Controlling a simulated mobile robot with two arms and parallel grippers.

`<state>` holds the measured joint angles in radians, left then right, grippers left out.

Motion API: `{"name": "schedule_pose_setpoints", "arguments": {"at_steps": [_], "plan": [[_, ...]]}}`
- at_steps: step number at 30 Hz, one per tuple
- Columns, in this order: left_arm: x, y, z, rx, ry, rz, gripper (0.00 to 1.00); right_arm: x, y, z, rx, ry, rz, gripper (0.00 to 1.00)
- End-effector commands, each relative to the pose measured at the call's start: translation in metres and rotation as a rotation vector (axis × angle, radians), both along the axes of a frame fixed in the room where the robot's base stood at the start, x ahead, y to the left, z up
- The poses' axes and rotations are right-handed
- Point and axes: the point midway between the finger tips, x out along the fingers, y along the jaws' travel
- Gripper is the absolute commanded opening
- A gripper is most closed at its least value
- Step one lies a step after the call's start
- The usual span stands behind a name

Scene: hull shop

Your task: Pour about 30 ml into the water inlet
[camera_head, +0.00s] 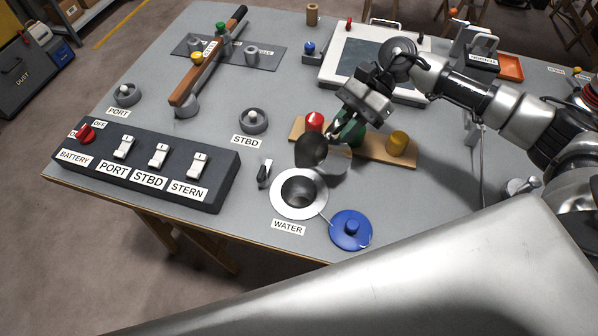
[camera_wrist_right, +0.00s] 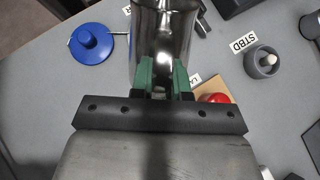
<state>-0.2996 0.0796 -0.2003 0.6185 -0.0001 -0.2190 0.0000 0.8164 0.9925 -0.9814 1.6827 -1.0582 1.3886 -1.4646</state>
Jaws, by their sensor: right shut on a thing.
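The water inlet (camera_head: 299,193) is a white ring with a dark hole near the table's front edge, labelled WATER. Its blue cap (camera_head: 350,230) lies beside it on a tether, off the hole; the cap also shows in the wrist view (camera_wrist_right: 91,43). My right gripper (camera_head: 350,132) is shut on the handle of a shiny metal jug (camera_head: 311,150), whose dark mouth shows in the head view. The jug is above and just behind the inlet and appears tilted. Its body also fills the top middle of the wrist view (camera_wrist_right: 165,35). No stream is visible. My left gripper is out of view.
A wooden board (camera_head: 372,152) with a red knob (camera_head: 314,121) and a yellow knob (camera_head: 397,143) lies behind the jug. A black switch panel (camera_head: 145,165) stands to the left. A STBD fitting (camera_head: 253,120) sits left of the board.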

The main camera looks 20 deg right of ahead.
Motion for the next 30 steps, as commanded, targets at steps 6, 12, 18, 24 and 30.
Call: {"name": "schedule_pose_setpoints", "arguments": {"at_steps": [6,12,18,24,30], "plan": [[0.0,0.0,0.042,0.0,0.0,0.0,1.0,-0.003,0.009,0.011,-0.13,-0.052,0.003,0.0],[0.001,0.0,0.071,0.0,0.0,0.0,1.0,-0.005,0.015,0.012,-0.251,-0.099,0.003,0.0],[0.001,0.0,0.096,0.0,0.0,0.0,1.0,-0.008,0.022,0.01,-0.371,-0.145,0.003,0.0],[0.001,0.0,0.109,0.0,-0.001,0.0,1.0,-0.01,0.028,0.007,-0.456,-0.177,0.001,0.0],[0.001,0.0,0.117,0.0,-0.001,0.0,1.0,-0.012,0.032,0.004,-0.508,-0.196,0.0,0.0]]}}
